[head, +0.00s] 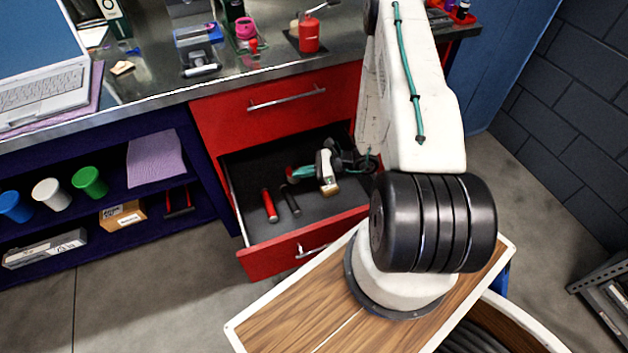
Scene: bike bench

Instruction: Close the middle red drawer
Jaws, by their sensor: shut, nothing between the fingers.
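The middle red drawer (270,262) is pulled out, below a shut red drawer (235,115). Its dark inside shows, and a silver handle (312,250) is on its front. My gripper (329,189) appears small, at the end of the arm, over the inside of the open drawer behind its front panel. Its fingers look shut and empty, pointing down. I cannot tell whether it touches the drawer. My arm hides the drawer's right side and part of its front.
A red-handled tool (269,205) and a dark one (290,200) lie in the drawer. A blue shelf unit (100,255) with coloured cups stands left. The metal bench top (265,75) holds a laptop and a red can (309,35). Floor left of the drawer is clear.

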